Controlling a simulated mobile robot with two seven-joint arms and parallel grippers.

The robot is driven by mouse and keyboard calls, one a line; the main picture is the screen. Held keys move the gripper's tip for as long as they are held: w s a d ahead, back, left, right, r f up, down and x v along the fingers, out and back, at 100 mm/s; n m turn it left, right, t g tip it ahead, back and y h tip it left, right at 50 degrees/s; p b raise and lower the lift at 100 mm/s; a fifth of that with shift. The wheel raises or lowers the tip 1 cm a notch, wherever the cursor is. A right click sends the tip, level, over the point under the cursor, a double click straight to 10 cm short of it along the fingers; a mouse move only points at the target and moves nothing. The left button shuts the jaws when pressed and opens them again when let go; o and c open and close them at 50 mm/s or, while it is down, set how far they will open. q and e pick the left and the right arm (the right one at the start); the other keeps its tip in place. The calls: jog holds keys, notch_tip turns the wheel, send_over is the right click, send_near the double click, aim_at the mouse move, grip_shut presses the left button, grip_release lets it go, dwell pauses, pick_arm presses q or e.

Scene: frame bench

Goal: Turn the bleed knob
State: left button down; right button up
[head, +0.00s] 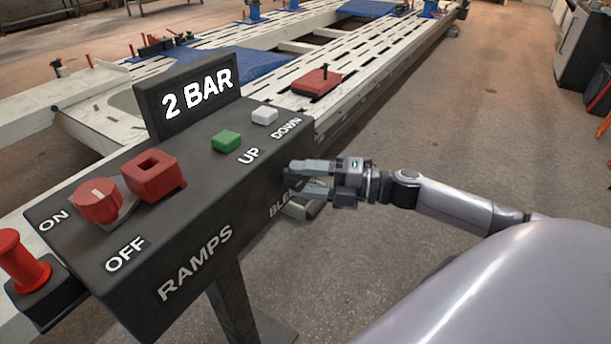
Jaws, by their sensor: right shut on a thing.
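A black control box (200,262) labelled RAMPS stands on a post at the left. The word BLEED (279,209) is on its front face near the right end, its last letters covered by my right gripper (292,180). My right gripper reaches in from the right, its fingers against that end of the box, just above the label. It is shut on the bleed knob, which is mostly hidden between the fingers. I cannot tell how far the knob is turned. My left gripper is not in view.
The box top carries a red rotary switch (97,201) between ON and OFF, a red square block (153,177), a green UP button (226,141) and a white DOWN button (264,116). A 2 BAR display (196,96) stands behind.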

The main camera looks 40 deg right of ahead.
aim_at(303, 180)
dwell(0.6)
jog(key=o, duration=1)
jog(key=shift+o, duration=0.2)
jog(key=shift+v, duration=3.55)
